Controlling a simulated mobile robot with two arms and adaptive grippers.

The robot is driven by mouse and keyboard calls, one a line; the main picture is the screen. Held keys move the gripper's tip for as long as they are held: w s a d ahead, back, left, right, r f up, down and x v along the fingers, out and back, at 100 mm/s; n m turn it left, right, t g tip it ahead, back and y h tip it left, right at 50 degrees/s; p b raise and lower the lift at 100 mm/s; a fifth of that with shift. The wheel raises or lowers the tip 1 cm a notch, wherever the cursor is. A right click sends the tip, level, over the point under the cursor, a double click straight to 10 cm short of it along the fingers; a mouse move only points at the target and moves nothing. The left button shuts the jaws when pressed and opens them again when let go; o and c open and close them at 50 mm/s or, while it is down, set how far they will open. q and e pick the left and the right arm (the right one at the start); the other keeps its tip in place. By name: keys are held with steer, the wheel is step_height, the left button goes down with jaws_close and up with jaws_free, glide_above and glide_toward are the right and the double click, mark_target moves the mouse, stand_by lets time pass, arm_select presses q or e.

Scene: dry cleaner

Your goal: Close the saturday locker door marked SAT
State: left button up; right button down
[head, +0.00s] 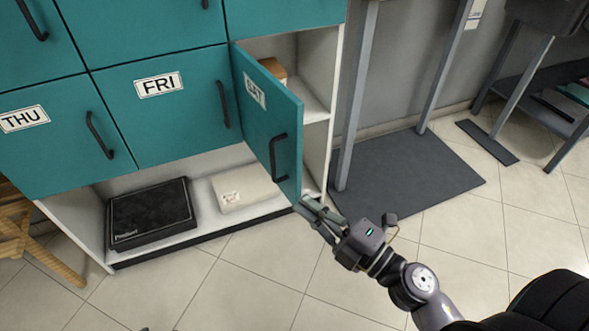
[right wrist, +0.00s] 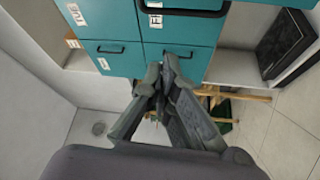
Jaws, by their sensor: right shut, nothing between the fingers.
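The teal SAT locker door (head: 262,110) stands ajar, swung out from the white cabinet with its hinge side next to the FRI door (head: 190,115). Its black handle (head: 276,158) is on the outer face, near the free edge. My right gripper (head: 303,205) is shut and empty, with its fingertips close to the lower free corner of the SAT door; I cannot tell if they touch. In the right wrist view the shut fingers (right wrist: 166,78) are seen against teal doors. My left gripper is not in view.
A brown box (head: 272,68) sits in the opening behind the SAT door. The open lower shelf holds a black box (head: 150,213) and a pale package (head: 240,187). A grey post (head: 355,100) and dark mat (head: 410,175) are to the right. The front floor is clear.

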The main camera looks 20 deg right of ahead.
mark_target(296, 182)
arm_select(q)
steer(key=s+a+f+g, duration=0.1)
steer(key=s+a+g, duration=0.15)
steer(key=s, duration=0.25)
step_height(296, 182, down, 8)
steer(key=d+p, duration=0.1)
steer(key=p, duration=0.2)
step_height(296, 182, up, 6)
steer(key=b, duration=0.2)
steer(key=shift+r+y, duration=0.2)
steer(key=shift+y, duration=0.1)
arm_select(e)
steer(key=shift+w+f+n+g+h, duration=0.1)
steer(key=shift+w+f+n+g, duration=0.25)
steer(key=shift+w, duration=1.15)
steer(key=shift+w+f+n+g+h, duration=0.15)
steer(key=shift+w+f+n, duration=0.3)
steer(key=shift+w, duration=1)
steer(key=shift+w+f+n+g+h, duration=0.1)
steer(key=shift+w+f+n+g, duration=0.35)
steer(key=shift+w, duration=1.05)
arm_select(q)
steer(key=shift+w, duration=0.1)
arm_select(e)
steer(key=shift+r, duration=0.1)
steer(key=shift+d, duration=0.1)
